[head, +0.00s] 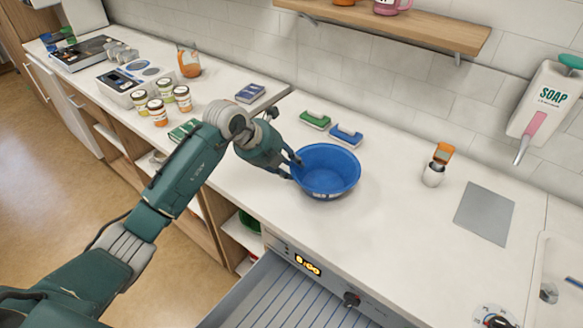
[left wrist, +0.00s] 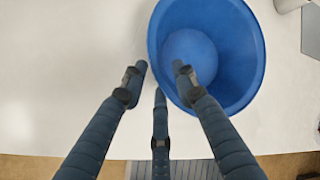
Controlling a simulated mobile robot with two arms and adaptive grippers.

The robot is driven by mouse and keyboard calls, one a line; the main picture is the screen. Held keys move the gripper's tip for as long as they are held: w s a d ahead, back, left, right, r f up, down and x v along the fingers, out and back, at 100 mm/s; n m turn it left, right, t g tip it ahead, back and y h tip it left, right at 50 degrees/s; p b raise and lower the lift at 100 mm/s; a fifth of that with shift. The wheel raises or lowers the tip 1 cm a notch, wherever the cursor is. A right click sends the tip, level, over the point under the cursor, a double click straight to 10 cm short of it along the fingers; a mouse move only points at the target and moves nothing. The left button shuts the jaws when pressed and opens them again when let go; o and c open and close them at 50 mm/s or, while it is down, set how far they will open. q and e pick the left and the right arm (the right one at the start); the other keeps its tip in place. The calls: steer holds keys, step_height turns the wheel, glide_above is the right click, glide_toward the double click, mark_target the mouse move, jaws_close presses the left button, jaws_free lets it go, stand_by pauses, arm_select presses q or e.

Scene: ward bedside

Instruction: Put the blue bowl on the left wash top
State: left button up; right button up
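The blue bowl (head: 326,180) stands upright on the white worktop (head: 390,215), above a front panel with a lit clock display. My left gripper (head: 291,168) is at the bowl's left rim. In the left wrist view, the left gripper (left wrist: 160,80) is open: one finger reaches over the inside of the blue bowl (left wrist: 225,50), and the others are outside, with a gap to the wall. Whether any finger touches the rim is hard to tell. My right gripper is in neither view. No label shows which surface is the left wash top.
A green brush (head: 316,120) and a blue brush (head: 345,135) lie behind the bowl. A small orange-topped bottle (head: 437,165) and a grey mat (head: 485,213) are to the right. Jars (head: 158,112) crowd the left counter.

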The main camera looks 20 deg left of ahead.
arm_select(q)
steer(key=b+v, duration=0.2)
steer(key=v, duration=0.8)
steer(key=shift+s+a+r, duration=0.2)
steer(key=shift+r, duration=0.05)
